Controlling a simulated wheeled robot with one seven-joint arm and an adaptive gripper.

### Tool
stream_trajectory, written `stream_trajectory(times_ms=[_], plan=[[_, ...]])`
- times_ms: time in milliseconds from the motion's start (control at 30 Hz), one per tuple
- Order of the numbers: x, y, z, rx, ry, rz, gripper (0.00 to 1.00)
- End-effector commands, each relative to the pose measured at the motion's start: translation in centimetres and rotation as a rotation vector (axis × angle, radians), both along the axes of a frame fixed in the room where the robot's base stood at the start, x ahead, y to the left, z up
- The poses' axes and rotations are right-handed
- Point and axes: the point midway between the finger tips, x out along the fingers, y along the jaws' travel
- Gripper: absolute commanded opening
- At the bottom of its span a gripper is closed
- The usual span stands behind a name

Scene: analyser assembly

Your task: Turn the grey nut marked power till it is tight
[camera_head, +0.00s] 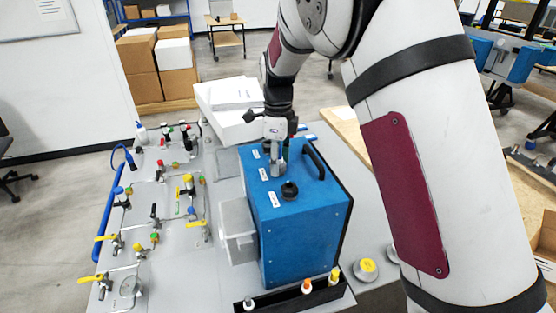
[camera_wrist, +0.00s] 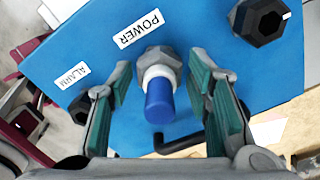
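The blue analyser box (camera_head: 300,235) stands on the grey bench, and its top face fills much of the wrist view. The grey nut (camera_wrist: 160,54) sits beside the POWER label (camera_wrist: 140,29) in the wrist view. A white collar and a blue plug (camera_wrist: 159,101) stick out of it towards my wrist camera. My gripper (camera_wrist: 161,78) is open, its green-padded fingers on either side of the nut and plug with visible gaps. In the head view my gripper (camera_head: 277,160) points down over the box top; the grey nut is not clearly visible there.
Black nuts sit near the POWER nut (camera_wrist: 262,21) and the ALARM label (camera_wrist: 71,75). A black handle (camera_head: 313,160) rises at the box's right edge.

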Motion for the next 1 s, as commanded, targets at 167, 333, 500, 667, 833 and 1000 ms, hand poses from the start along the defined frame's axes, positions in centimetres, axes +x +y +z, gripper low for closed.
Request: stream_trajectory(times_ms=[167, 333, 500, 667, 833, 1000], plan=[[-0.02, 0.02, -0.10, -0.001, 0.001, 0.008, 0.45], [0.06, -0.01, -0.12, 0.000, 0.001, 0.169, 0.45], [0.08, 0.02, -0.17, 0.000, 0.001, 0.413, 0.45], [0.07, 0.01, -0.17, -0.001, 0.001, 0.639, 0.45], [0.08, 0.01, -0.20, -0.001, 0.001, 0.879, 0.45], [0.07, 0.02, -0.18, -0.001, 0.000, 1.119, 0.45]])
